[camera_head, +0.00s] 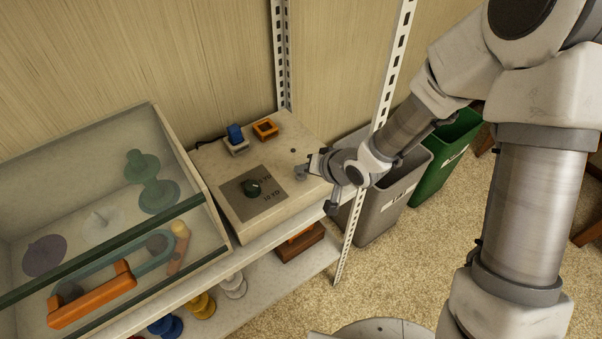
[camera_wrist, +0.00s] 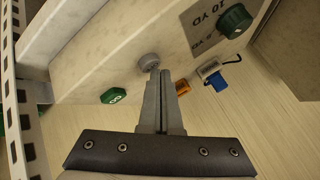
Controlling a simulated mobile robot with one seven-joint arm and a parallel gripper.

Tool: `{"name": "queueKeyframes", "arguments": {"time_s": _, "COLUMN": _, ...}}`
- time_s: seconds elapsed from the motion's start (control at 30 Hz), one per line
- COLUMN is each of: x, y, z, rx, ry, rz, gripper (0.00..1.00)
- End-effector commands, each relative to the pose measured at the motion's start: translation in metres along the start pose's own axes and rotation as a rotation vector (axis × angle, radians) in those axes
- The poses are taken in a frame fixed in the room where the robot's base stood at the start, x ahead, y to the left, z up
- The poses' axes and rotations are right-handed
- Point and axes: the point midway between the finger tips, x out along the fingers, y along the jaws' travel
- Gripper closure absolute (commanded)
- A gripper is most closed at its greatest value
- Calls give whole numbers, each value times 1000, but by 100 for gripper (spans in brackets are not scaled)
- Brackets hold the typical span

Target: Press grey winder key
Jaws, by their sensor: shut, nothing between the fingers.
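The grey winder key (camera_wrist: 149,61) is a small round knob on the pale winder box (camera_head: 232,205). It also shows in the head view (camera_head: 300,172) near the box's right edge. My gripper (camera_head: 309,170) is shut and empty, reaching in from the right. In the wrist view its closed fingertips (camera_wrist: 158,74) are right at the key's edge and partly overlap it. I cannot tell whether they touch. A green dial (camera_head: 251,187) sits on a grey marked plate. A green button (camera_wrist: 113,95) lies to the left of the fingers in the wrist view.
A blue-topped switch (camera_head: 235,136) and an orange square frame (camera_head: 265,129) sit at the box's back. A glass-lidded case (camera_head: 222,232) stands close on the left. A slotted white post (camera_head: 377,110) rises beside my arm. Grey (camera_head: 375,214) and green (camera_head: 440,160) bins stand right.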

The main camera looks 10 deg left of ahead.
Motion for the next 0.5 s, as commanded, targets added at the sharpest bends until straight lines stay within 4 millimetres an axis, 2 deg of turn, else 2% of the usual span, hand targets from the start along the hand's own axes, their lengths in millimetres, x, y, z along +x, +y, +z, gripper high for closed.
{"name": "queueKeyframes", "arguments": {"time_s": 0.5, "x": 4, "y": 2, "z": 3, "rx": 1, "ry": -1, "rz": 0, "gripper": 100}}
